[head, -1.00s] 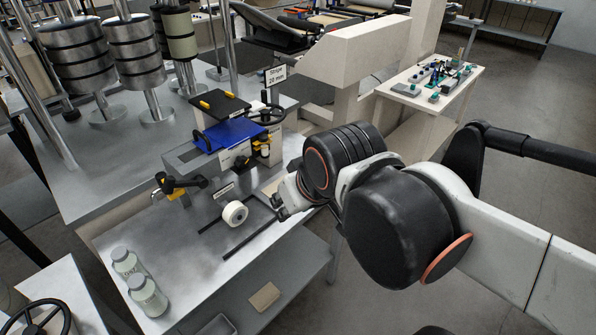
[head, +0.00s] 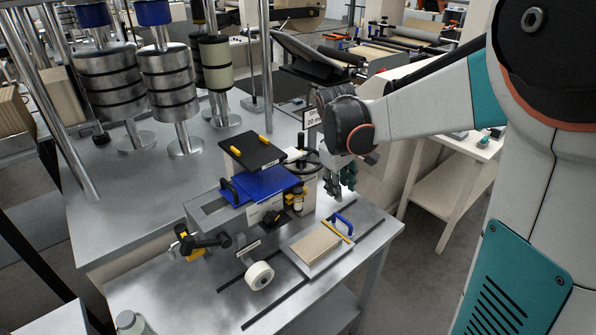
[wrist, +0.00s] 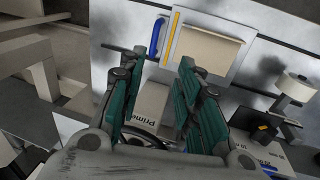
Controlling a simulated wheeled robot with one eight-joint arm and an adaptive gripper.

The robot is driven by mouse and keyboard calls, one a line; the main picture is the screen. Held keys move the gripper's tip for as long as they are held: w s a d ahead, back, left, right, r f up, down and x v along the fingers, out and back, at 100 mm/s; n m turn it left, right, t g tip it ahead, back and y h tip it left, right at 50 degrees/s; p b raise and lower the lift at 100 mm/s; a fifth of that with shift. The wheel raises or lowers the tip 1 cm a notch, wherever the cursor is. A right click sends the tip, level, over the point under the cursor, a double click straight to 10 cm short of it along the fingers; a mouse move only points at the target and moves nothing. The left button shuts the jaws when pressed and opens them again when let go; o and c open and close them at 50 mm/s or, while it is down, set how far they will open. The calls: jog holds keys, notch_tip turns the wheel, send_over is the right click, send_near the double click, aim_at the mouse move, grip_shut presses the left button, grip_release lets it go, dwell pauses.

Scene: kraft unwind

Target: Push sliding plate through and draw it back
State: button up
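A pale plate (head: 312,269) with a kraft sheet (head: 316,244), a yellow bar (head: 337,233) and a blue handle (head: 344,222) lies between two dark rails on the metal bench. The plate (wrist: 207,15) also shows at the top of the wrist view, its blue handle (wrist: 156,38) toward my gripper's side. My gripper (head: 341,190) is above and beyond the handle in the head view, apart from it. In the wrist view my gripper (wrist: 158,65) has its fingers spread with nothing between them. A second, blue plate (head: 262,186) sits on the machine, under a black plate (head: 252,152).
Metal rollers (head: 170,85) stand at the back left. The bench's front right is clear.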

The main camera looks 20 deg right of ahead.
jog(key=w+f, duration=0.1)
jog(key=b, duration=0.5)
send_near(344, 219)
jog(key=x, duration=0.8)
grip_shut()
